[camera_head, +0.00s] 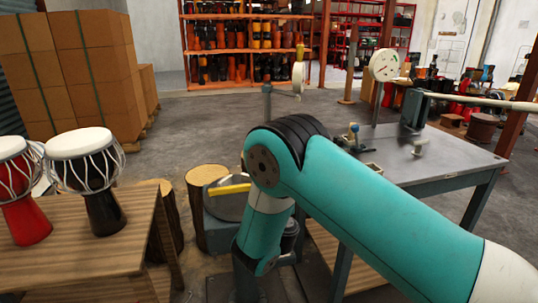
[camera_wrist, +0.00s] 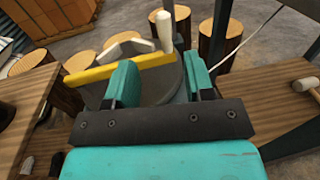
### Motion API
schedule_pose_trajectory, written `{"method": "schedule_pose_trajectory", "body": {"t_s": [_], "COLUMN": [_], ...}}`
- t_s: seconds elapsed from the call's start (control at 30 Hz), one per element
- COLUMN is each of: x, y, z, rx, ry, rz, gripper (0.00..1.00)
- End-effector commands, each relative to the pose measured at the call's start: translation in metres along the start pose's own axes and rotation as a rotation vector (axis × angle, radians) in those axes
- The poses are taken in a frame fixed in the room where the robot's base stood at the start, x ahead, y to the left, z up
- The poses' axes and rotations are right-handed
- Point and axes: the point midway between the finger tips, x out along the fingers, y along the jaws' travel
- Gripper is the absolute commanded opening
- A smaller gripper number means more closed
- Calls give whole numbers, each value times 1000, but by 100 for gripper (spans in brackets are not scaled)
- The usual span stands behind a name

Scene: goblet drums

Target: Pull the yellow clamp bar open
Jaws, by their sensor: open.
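The yellow clamp bar (camera_wrist: 115,70) lies over a round grey disc (camera_wrist: 150,88) in the wrist view. Its right end shows in the gap between my fingers, and its left part reaches out past my left finger. My gripper (camera_wrist: 161,76) is open, with its two teal fingers apart and nothing clearly held. I cannot tell whether the left finger touches the bar. In the head view the bar (camera_head: 229,189) shows left of my teal arm, above the grey disc (camera_head: 226,206). My gripper is not clearly visible there, as the arm blocks much of that area.
A cream upright handle (camera_wrist: 165,28) and a pale lever (camera_wrist: 118,47) stand just beyond the bar. Log stumps (camera_head: 205,178) surround the machine. A wooden table with goblet drums (camera_head: 86,148) is at left, a grey metal workbench (camera_head: 440,158) at right.

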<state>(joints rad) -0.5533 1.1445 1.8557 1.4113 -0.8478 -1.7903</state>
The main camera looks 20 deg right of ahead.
Motion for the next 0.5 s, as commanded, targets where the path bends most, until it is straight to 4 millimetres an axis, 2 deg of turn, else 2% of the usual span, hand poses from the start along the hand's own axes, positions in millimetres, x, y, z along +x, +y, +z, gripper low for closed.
{"method": "schedule_pose_trajectory", "body": {"t_s": [0.03, 0.4, 0.5], "x": [1, 8, 35], "y": [-1, -6, -7], "z": [7, 4, 2], "rx": [-2, -1, 8], "ry": [2, 3, -2], "rz": [0, 0, -5], "gripper": [48, 48, 48]}}
